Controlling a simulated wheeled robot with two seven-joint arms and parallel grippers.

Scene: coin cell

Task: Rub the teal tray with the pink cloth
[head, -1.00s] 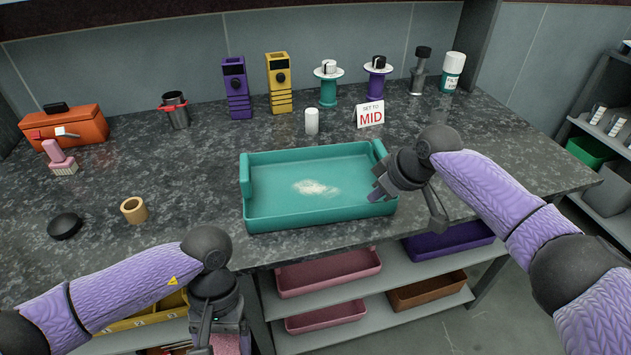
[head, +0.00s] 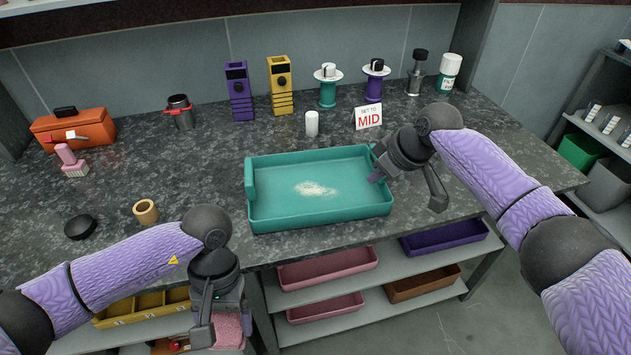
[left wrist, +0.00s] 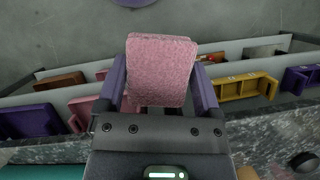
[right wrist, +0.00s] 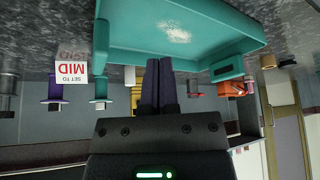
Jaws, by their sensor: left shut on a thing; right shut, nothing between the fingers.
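The teal tray (head: 270,218) lies on the dark stone counter, with a pale powdery patch (head: 315,189) on its floor. The tray also shows in the right wrist view (right wrist: 110,30). My left gripper (head: 222,325) is low in front of the counter's front edge, shut on the pink cloth (head: 229,332). The cloth is folded over between the fingers in the left wrist view (left wrist: 162,72). My right gripper (head: 376,176) is shut and empty at the tray's right end; its closed fingertips (right wrist: 157,62) are close to the tray, and I cannot tell whether they touch.
A "MID" sign (head: 368,117) and a white cylinder (head: 312,124) stand behind the tray. A tan ring (head: 146,211), black disc (head: 81,227) and pink brush (head: 72,162) are at left. Shelves with a pink bin (head: 328,268) are below the counter edge.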

